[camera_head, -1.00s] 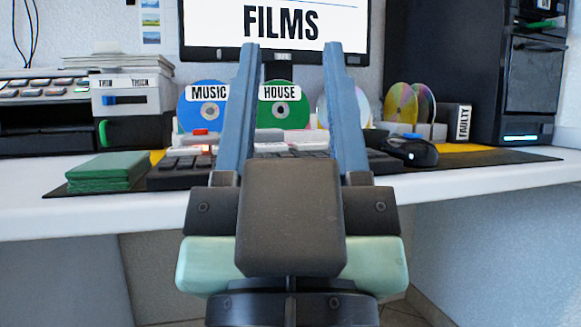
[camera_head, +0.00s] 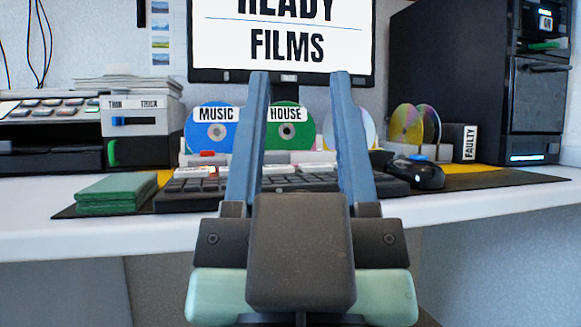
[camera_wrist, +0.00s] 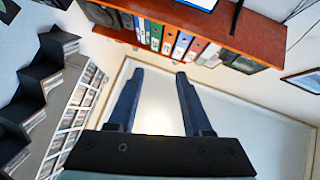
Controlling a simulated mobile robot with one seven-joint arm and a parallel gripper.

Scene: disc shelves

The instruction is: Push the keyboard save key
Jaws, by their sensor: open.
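The black keyboard (camera_head: 185,195) lies on the dark mat on the desk, partly hidden behind my gripper's fingers. Pale label-like pieces show along its back edge, and a red piece (camera_head: 207,153) sits behind its left part. I cannot tell which key is the save key. My gripper (camera_head: 300,75) is open and empty, in front of the keyboard in the head view, its blue fingers pointing up the picture toward the monitor. The monitor (camera_head: 230,50) reads "READY FILMS". In the wrist view my gripper (camera_wrist: 160,72) is also open, with nothing between its fingers.
A green stack (camera_head: 115,193) stands left of the keyboard. A black mouse (camera_head: 428,178) is at right. Discs labelled "MUSIC" (camera_head: 208,130) and "HOUSE" (camera_head: 288,130) stand behind. A "FAULTY" box (camera_head: 470,142) and black tower (camera_head: 440,60) are further right. The desk's front strip (camera_head: 480,197) is clear.

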